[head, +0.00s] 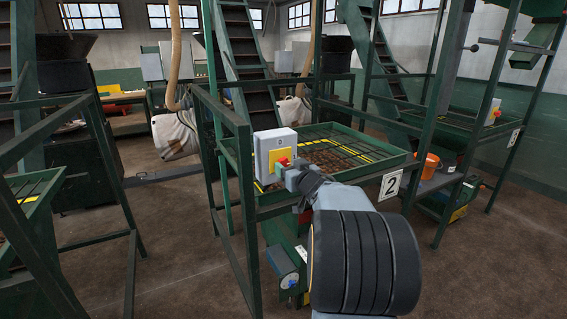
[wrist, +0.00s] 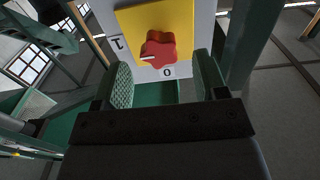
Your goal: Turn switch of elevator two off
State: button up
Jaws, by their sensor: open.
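The switch of elevator two is a red knob (wrist: 158,50) on a yellow plate (wrist: 185,22), with a "1" mark at its left and a "0" mark below it in the wrist view. A white line on the knob points left, toward the "1". In the head view the grey switch box (head: 272,150) stands on the green frame, and the red knob (head: 284,161) shows at its lower right. My gripper (wrist: 163,85) is open. Its two green-padded fingers are on either side just below the knob, apart from it as far as I can tell. Nothing is between them.
A green hopper (head: 350,150) with a mesh grid lies behind the box, and a "2" sign (head: 390,185) hangs at its front edge. Green frame posts (head: 248,220) stand left of the box. Brown floor (head: 180,220) is open at left.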

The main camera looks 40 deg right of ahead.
aim_at(285, 163)
jog(key=shift+w+d, duration=0.15)
jog(key=shift+w, duration=0.85)
jog(key=shift+w+d, duration=0.1)
jog(key=shift+w, duration=0.85)
jog(key=shift+c, duration=0.3)
